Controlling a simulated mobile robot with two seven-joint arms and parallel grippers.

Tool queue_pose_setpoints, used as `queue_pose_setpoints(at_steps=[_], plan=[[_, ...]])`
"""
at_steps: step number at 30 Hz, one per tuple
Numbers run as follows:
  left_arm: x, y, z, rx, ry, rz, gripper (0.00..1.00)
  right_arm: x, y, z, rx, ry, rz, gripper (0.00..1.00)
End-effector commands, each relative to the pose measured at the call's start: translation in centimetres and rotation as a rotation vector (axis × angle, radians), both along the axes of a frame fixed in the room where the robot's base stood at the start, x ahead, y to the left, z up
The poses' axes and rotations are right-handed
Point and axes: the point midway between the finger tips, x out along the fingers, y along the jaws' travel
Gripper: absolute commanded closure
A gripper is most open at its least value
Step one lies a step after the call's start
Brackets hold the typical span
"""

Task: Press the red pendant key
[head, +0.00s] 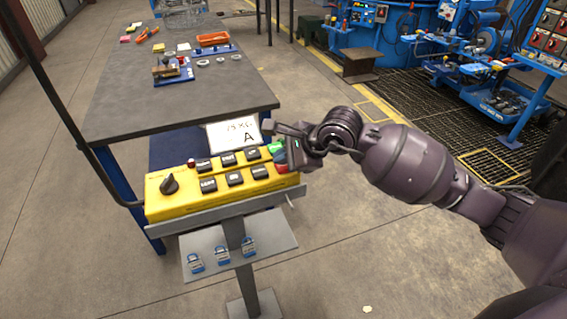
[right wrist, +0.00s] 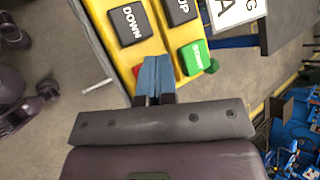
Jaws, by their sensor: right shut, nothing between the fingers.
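The yellow pendant box (head: 222,198) sits on a grey post with black labelled keys, a dark knob and coloured keys at its right end. The red key (head: 280,159) is partly hidden by my right gripper (head: 282,150), beside the green key (head: 275,147). In the right wrist view, my shut right gripper (right wrist: 155,70) has blue fingertips over the red key (right wrist: 136,70), of which only a sliver shows; contact cannot be told. The green key (right wrist: 194,57) is to its right, and the DOWN key (right wrist: 130,23) lies beyond. My left gripper is not in view.
A sign (head: 234,134) stands behind the pendant. A grey worktable (head: 170,107) with parts and an orange tray (head: 214,39) is behind. Blue machines (head: 395,35) stand at the back right. Floor at the left is clear.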

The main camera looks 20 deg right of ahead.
Motion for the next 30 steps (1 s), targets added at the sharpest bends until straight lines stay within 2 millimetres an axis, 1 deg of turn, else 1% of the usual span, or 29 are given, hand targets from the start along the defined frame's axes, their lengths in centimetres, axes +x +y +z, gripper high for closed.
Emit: queue_pose_setpoints(at_steps=[8, 21, 30], plan=[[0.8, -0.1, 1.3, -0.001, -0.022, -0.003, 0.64, 0.0, 0.0, 1.4, 0.000, -0.001, 0.000, 1.00], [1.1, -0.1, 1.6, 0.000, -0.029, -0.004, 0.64, 0.0, 0.0, 1.7, 0.000, -0.001, -0.001, 1.00], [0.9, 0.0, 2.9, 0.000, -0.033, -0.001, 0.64, 0.0, 0.0, 4.0, -0.001, -0.004, 0.000, 1.00]])
